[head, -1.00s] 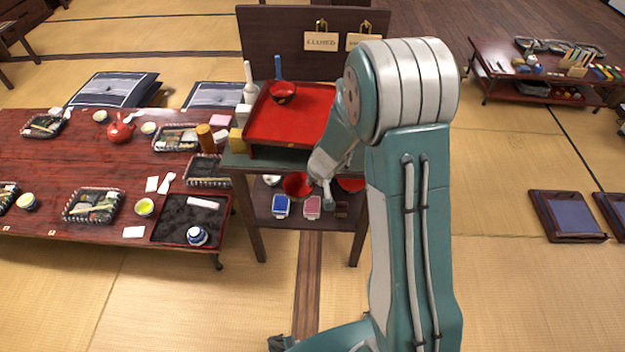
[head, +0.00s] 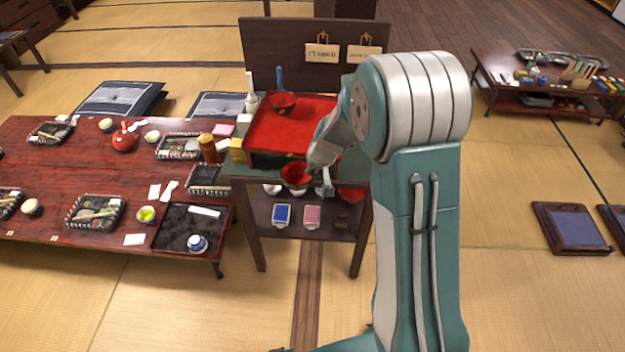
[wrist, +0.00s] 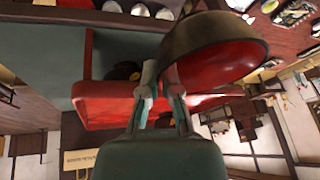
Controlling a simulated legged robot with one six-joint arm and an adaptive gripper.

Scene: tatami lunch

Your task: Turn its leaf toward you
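A bowl (head: 296,173), red inside, is at my gripper (head: 322,185) in front of the stand's near edge. In the wrist view, the bowl (wrist: 205,70) is large and close, with a dark outside. My gripper (wrist: 162,92) has its fingers on either side of the bowl's rim and is shut on it. No leaf mark shows on the visible parts of the bowl. My arm hides the tray's right side.
The stand's lower shelf (head: 268,228) holds a blue case (head: 282,215), a pink case (head: 312,216) and part of another red bowl (head: 350,194). A low lunch table (head: 100,236) is close on the left. Open tatami lies in front.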

